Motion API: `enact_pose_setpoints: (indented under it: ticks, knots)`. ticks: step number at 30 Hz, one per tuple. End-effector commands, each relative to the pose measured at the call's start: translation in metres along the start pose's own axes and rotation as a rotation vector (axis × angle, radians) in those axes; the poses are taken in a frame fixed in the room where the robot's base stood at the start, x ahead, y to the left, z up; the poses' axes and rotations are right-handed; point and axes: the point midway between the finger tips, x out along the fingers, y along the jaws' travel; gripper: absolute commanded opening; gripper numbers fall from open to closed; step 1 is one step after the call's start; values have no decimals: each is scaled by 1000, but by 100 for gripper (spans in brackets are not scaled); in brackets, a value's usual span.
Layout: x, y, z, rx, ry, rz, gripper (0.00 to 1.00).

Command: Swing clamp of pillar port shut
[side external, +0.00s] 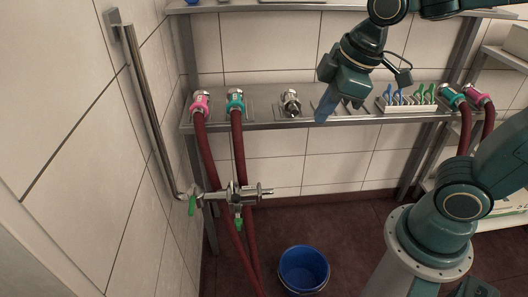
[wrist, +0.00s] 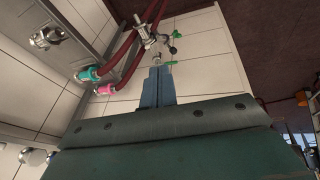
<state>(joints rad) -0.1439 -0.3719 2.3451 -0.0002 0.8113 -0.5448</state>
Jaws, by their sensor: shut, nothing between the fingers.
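A steel pipe (side external: 145,95) runs down the left wall to a steel valve assembly (side external: 235,194) with green handles and an open-looking end on its right. I take this end to be the pillar port (side external: 264,192); its clamp is too small to make out. In the wrist view the assembly (wrist: 150,40) lies beyond my fingertips, slightly left of centre. My gripper (side external: 324,110) has blue fingers, is shut and empty, and is in front of the shelf, above and right of the assembly. The fingers also show together in the wrist view (wrist: 158,75).
Dark red hoses (side external: 208,150) with pink (side external: 200,103) and teal (side external: 236,100) couplings hang from the steel shelf (side external: 270,123) past the assembly. A bare steel fitting (side external: 291,102) and a rack of blue and green tools (side external: 408,101) stand on the shelf. A blue bucket (side external: 303,270) stands on the floor.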

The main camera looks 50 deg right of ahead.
Motion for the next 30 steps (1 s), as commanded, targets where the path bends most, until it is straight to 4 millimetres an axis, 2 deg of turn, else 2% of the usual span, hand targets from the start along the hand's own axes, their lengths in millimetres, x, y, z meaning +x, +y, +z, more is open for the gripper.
enact_pose_setpoints:
  ticks: [8,15,24,30]
  knots:
    - [44,-4,-44,-387,-47,-74,0]
    - [89,-17,-76,-720,-69,-142,0]
    - [154,-45,-107,-1135,-80,-237,0]
    - [191,-64,-118,-1359,-75,-290,0]
